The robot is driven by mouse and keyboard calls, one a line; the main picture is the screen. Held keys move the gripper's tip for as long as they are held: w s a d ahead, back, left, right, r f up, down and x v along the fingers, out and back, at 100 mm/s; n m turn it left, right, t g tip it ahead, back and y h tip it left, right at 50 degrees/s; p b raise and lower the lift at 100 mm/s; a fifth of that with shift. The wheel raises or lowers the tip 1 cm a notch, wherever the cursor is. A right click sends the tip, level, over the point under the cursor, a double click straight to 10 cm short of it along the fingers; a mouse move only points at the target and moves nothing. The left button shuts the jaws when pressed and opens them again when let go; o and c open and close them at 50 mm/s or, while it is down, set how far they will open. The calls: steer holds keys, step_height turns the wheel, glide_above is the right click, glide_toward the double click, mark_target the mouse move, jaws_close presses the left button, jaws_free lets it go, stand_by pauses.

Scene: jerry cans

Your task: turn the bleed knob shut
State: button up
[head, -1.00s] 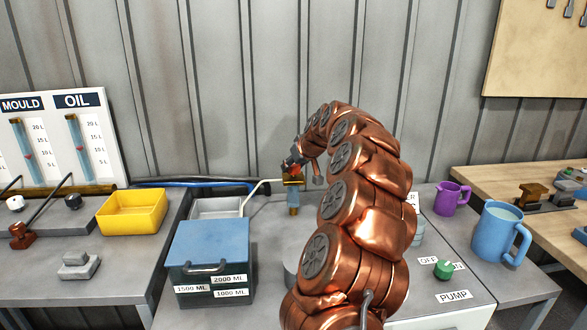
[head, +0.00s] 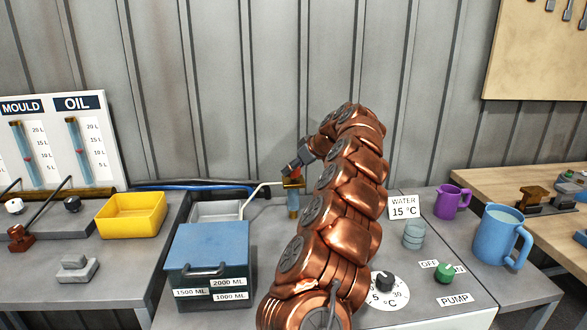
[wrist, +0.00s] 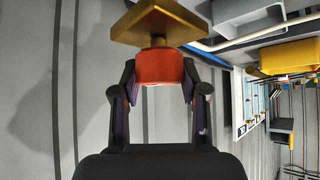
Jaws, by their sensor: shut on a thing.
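The bleed knob (wrist: 160,68) is a red-orange cylinder on a short stem on the brass block (wrist: 158,25) in the wrist view. My gripper (wrist: 160,76) is shut on the knob, with one finger at each side of it. In the head view, the brass block (head: 293,183) sits at the end of a pale pipe (head: 255,190), above a blue-tinted clear tube (head: 293,203). My gripper (head: 291,170) is small there, just above the block, and its fingers mostly hide the knob.
A blue-lidded box (head: 210,244) stands at front left of the block, and a yellow tray (head: 132,215) further left. At the right are a temperature dial (head: 385,284), a WATER 15 °C sign (head: 403,207), a green pump knob (head: 444,272) and a blue jug (head: 499,236). The ribbed wall is close behind.

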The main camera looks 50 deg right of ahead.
steer(key=shift+r, duration=0.1)
stand_by(0.5)
steer(key=o, duration=1.1)
steer(key=shift+o, duration=0.2)
steer(key=v, duration=1.1)
steer(key=shift+s+r, duration=0.25)
steer(key=shift+d, duration=0.1)
